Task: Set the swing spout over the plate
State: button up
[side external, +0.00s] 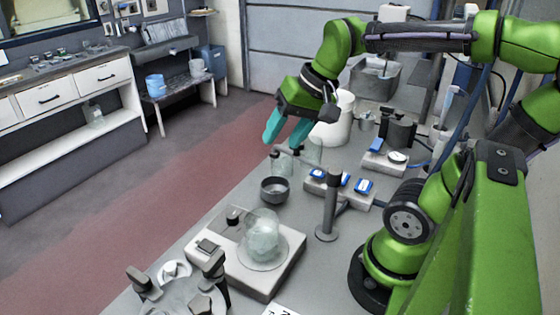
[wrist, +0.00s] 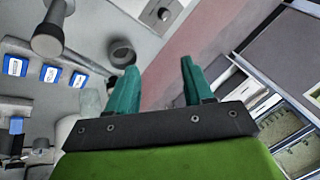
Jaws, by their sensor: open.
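The swing spout is a thin grey arm (side external: 303,158) on a dark-topped upright post (side external: 327,212) with a round foot. The arm points up-left, away from the plate, its tip just below my gripper. In the wrist view the post top (wrist: 47,40) is at upper left, and the arm runs toward my left finger. The plate (side external: 284,256) is a round disc on a pale boxy unit, with a translucent rounded vessel on it. My gripper (side external: 287,131) is open and empty, teal fingers pointing down above the spout's tip. In the wrist view the fingers (wrist: 160,68) are apart; contact cannot be told.
A dark bowl (side external: 274,190) stands between the spout and the plate unit. Glassware (side external: 283,163) and a white container (side external: 333,120) stand behind. The bench's left edge drops to the floor.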

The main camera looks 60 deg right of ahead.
aim_at(303, 160)
jog(key=d+m+g, duration=0.1)
jog(key=d+m, duration=0.1)
jog(key=d, duration=0.2)
jog(key=w+d+m+g, duration=0.1)
jog(key=d+m, duration=0.2)
jog(key=d, duration=0.1)
jog(key=w+d+r+m+g+y, duration=0.1)
jog(key=d+m, duration=0.2)
jog(key=d, duration=0.1)
jog(key=shift+w+d, duration=0.1)
jog(key=shift+d, duration=0.05)
jog(key=c, duration=0.7)
jog(key=d+m, duration=0.1)
jog(key=d, duration=0.1)
jog(key=d+m+y, duration=0.1)
jog(key=d+m, duration=0.1)
jog(key=d+m+g, duration=0.1)
jog(key=d, duration=0.2)
jog(key=shift+s+m+y, duration=0.3)
jog(key=shift+s+m, duration=0.05)
jog(key=shift+m, duration=0.05)
grip_shut()
jog(key=w+a+f, duration=0.2)
jog(key=a+f, duration=0.5)
jog(key=f, duration=0.2)
jog(key=shift+a, duration=0.3)
